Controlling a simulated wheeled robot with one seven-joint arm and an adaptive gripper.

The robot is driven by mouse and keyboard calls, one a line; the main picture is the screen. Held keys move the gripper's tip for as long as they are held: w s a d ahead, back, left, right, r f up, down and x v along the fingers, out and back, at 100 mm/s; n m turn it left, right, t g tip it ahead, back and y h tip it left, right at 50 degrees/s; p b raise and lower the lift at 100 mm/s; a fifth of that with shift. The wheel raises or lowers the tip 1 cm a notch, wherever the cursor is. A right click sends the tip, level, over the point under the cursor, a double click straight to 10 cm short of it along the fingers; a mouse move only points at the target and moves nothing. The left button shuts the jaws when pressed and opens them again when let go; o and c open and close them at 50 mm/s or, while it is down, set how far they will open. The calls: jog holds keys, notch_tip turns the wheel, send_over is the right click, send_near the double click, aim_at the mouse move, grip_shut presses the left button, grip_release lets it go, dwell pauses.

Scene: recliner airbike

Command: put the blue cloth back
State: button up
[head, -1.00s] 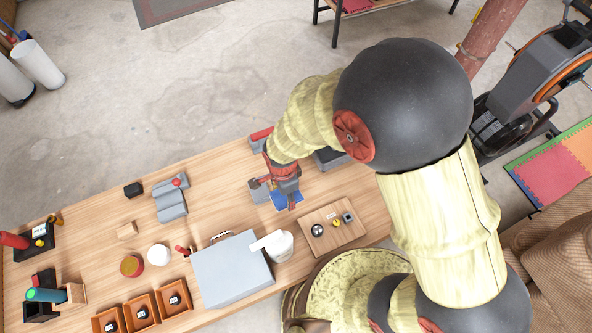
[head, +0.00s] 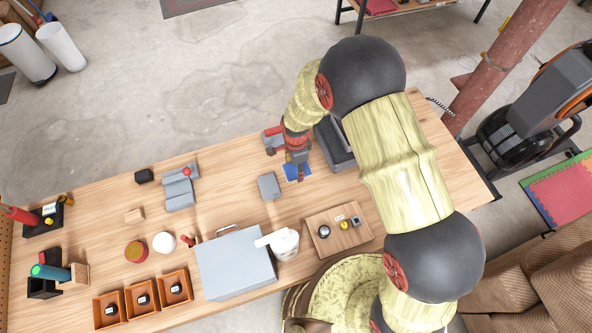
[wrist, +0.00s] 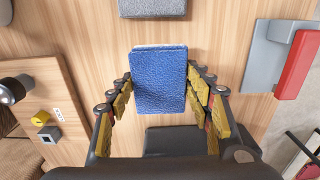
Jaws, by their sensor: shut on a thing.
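The blue cloth (wrist: 160,82) is a flat folded rectangle between the fingers of my gripper (wrist: 160,92) in the wrist view. My gripper is shut on it, fingers at its left and right edges. In the head view the blue cloth (head: 297,173) shows partly below my gripper (head: 299,172), over the right part of the wooden table (head: 230,175). Its height above the table is hard to tell. A grey folded block (head: 269,187) lies on the table to its left, apart from it; it also shows at the top of the wrist view (wrist: 152,8).
A dark grey box (head: 336,148) stands close on the right. A grey and red item (head: 273,136) lies behind. A wooden board with small items (head: 350,236), a white jug (head: 286,245) and a grey case (head: 234,268) are nearer the front.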

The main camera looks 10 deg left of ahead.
aim_at(296, 170)
jog(key=shift+w+f, duration=0.55)
jog(key=shift+f, duration=0.15)
jog(key=shift+w+f, duration=0.1)
jog(key=shift+f, duration=1.4)
jog(key=shift+f+b, duration=0.15)
jog(key=shift+b, duration=0.15)
jog(key=o, duration=0.9)
jog(key=shift+o, duration=0.6)
